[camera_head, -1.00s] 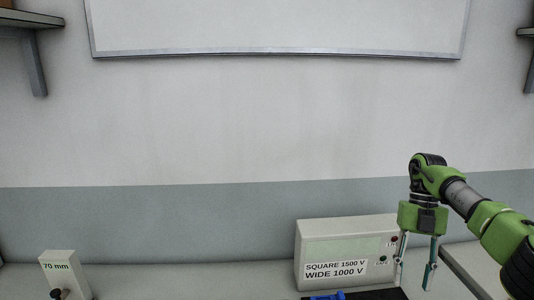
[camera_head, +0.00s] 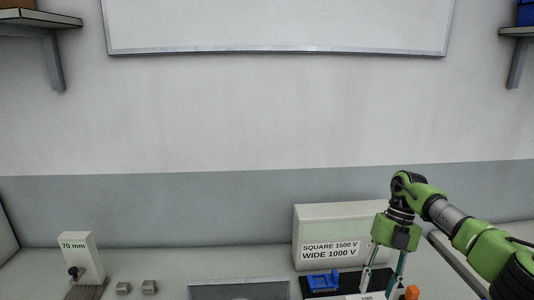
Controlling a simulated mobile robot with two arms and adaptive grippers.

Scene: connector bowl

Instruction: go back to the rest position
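My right gripper (camera_head: 383,277) comes in from the right on a green and black arm and points down in front of the right part of a pale tester box (camera_head: 330,228). The box reads "SQUARE 1500 V" and "WIDE 1000 V". The two fingers stand apart and nothing shows between them, though the tips are close to the lower edge of the view. A blue piece (camera_head: 322,281) sits on a black base (camera_head: 309,293) left of the gripper. My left gripper is out of view.
An orange piece (camera_head: 412,292) is right of the fingers. A "70 mm" block (camera_head: 82,252) with a black knob stands at left, near two small grey blocks (camera_head: 123,288) (camera_head: 149,287). A grey tray edge (camera_head: 238,283) shows at the bottom centre. Shelves hang at both upper sides.

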